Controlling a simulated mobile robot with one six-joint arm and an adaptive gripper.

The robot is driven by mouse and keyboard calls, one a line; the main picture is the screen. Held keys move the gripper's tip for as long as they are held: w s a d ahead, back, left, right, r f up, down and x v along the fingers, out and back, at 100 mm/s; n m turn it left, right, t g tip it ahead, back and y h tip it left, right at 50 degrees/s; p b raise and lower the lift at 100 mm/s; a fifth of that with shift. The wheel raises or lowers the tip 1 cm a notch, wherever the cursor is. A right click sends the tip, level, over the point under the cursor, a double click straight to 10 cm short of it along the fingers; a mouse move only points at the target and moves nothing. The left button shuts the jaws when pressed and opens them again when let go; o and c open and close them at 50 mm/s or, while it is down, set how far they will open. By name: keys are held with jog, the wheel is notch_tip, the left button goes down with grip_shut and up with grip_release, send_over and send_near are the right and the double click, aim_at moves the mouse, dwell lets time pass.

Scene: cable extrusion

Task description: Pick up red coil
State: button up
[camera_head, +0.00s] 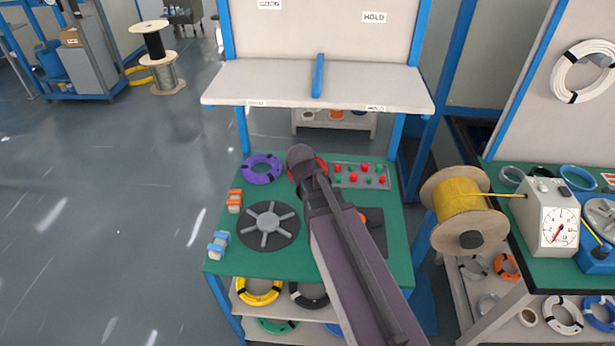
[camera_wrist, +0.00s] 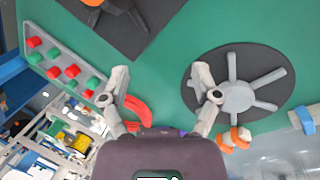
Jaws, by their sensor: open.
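The red coil (camera_head: 322,167) lies on the green tabletop (camera_head: 225,262) near its back edge, mostly hidden behind my arm in the head view. In the wrist view, part of the red coil (camera_wrist: 140,110) shows close to my left finger, and the rest is hidden by my gripper body. My gripper (camera_wrist: 160,74) is open, its two fingers spread apart with bare green surface between the tips. Whether a finger touches the coil cannot be told. In the head view my gripper's fingers are hidden under the arm.
A purple coil (camera_head: 262,169) lies left of the red coil. A button panel (camera_head: 360,176) is on the right. A black spoked disc (camera_head: 268,226) and two small clamp-like pieces (camera_head: 234,201) (camera_head: 217,243) are nearer the front left. A white shelf (camera_head: 270,85) overhangs behind.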

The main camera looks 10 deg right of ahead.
jog(key=w+f+n+h+b, duration=0.1)
jog(key=w+n+b, duration=0.1)
jog(key=w, duration=0.1)
jog(key=w+a+f+n+h+b, duration=0.1)
jog(key=w+f+n+h+b, duration=0.1)
jog(key=w+n+b, duration=0.1)
jog(key=w+a+f+n+t+h+b, duration=0.1)
jog(key=w+f+n+h+b, duration=0.1)
jog(key=w+n+b, duration=0.1)
jog(key=shift+w+f, duration=0.25)
jog(key=shift+w, duration=0.3)
jog(key=w+a+n+h+b, duration=0.1)
jog(key=w+n+b, duration=0.1)
jog(key=w+a+n+t+h+b, duration=0.1)
jog(key=w+a+n+h+b, duration=0.1)
jog(key=w+a+n+t+h+b, duration=0.1)
jog(key=w+a+n+b, duration=0.1)
jog(key=w+n, duration=0.1)
jog(key=shift+f, duration=0.3)
jog(key=shift+w+a+r+n+t+h+b, duration=0.25)
jog(key=shift+w+a+n+t+h+b, duration=0.1)
jog(key=shift+a+n+h+b, duration=0.2)
jog(key=b+x, duration=0.3)
jog(key=x, duration=0.4)
jog(key=shift+d+f, duration=0.25)
jog(key=shift+d, duration=0.05)
jog(key=shift+w+d+f, duration=0.1)
jog(key=shift+w+d, duration=0.05)
jog(key=shift+d, duration=0.3)
